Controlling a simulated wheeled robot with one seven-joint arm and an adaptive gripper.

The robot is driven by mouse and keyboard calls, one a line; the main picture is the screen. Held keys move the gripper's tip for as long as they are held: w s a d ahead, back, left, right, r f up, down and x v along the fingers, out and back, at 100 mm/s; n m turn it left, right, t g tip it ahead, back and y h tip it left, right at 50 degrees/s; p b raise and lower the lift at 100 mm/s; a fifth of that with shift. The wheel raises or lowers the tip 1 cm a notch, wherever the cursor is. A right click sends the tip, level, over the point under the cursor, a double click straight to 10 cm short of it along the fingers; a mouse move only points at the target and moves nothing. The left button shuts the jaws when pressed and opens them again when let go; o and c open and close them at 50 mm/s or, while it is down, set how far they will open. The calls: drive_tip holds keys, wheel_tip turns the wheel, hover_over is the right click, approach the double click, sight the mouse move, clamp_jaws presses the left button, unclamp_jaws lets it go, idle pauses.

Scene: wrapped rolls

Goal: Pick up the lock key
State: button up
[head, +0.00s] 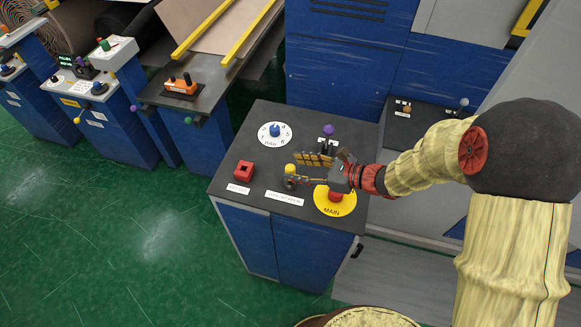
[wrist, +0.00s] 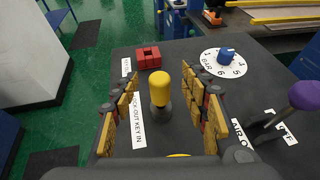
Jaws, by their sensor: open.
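The lock key is most likely the yellow-capped piece (wrist: 160,88) standing upright on a grey base on the dark console top, beside a label that seems to read "LOCK-OUT KEY IN" (wrist: 138,120). Its yellow cap (head: 290,169) also shows in the head view at the fingertips. My gripper (head: 300,170) is open, reaching in from the right. In the wrist view its two yellow-padded fingers (wrist: 165,103) stand on either side of the key, with gaps visible on both sides. A red square socket (wrist: 148,56) stands beyond the key; it also shows in the head view (head: 243,169).
The console top (head: 225,185) also carries a white dial with a blue knob (head: 275,131), a purple-knobbed lever (head: 328,130) and a yellow "MAIN" disc with a red button (head: 335,201) under my gripper. Other blue machines stand behind. Green floor is clear at left.

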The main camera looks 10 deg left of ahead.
drive_tip(key=x, duration=0.8)
drive_tip(key=shift+d+f+p, duration=0.2)
drive_tip(key=shift+f+p, duration=0.1)
drive_tip(key=shift+p, duration=0.05)
drive_tip(key=shift+c, duration=1.4)
clamp_jaws()
